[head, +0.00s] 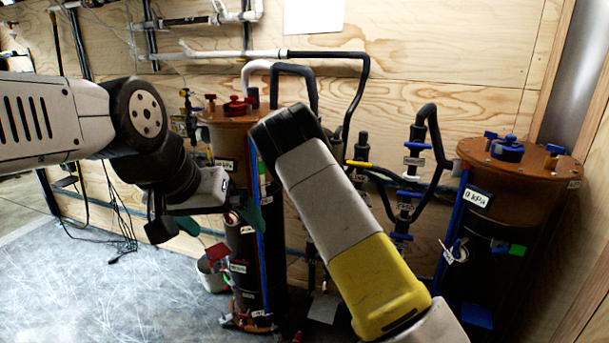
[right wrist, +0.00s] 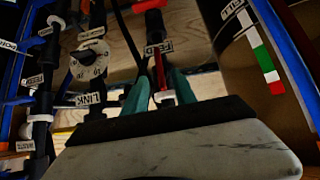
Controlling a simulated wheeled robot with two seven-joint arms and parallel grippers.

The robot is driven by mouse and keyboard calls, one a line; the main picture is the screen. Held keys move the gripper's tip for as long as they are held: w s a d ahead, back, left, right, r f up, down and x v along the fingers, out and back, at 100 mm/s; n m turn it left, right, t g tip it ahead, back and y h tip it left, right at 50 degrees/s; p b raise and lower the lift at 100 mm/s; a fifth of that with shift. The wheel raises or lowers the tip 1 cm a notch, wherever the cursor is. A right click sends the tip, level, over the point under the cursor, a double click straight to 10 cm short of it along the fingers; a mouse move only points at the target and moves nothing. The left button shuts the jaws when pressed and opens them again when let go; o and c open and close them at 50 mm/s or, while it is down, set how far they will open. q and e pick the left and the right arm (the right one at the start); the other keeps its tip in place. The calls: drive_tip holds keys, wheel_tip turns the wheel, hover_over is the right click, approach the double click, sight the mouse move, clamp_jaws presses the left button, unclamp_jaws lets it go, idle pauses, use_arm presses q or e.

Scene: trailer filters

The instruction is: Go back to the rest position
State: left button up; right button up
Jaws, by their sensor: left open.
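My left gripper (head: 220,217) is in front of the left filter column in the head view. Its teal fingers are apart, with nothing seen held between them. My right arm crosses the middle of the head view, its yellow band low, and hides its own gripper there. In the right wrist view my right gripper (right wrist: 160,92) shows two teal fingers with a gap between them. Dark hose, a red piece and a white piece show in line with that gap; I cannot tell how near they are.
The left filter column (head: 241,243) and right filter column (head: 483,265) have orange-brown lids with blue or red knobs. Black hoses and labelled blue-handled valves (head: 404,195) run between them. A white bucket (head: 211,275) stands by the left column. The grey floor (head: 110,300) at front left is clear.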

drive_tip(key=s+d+r+g+y, duration=0.1)
drive_tip(key=s+d+r+y, duration=0.1)
drive_tip(key=s+d+r, duration=0.55)
drive_tip(key=s+d+r+g+y, duration=0.15)
drive_tip(key=s+d+r, duration=0.35)
drive_tip(key=s+d, duration=0.5)
drive_tip(key=s+a+r+n+y, duration=0.1)
drive_tip(key=s+n, duration=0.3)
drive_tip(key=s, duration=3.1)
drive_tip(key=shift+s+a+r+y, duration=0.25)
drive_tip(key=shift+s+r+y, duration=0.1)
drive_tip(key=shift+r, duration=0.25)
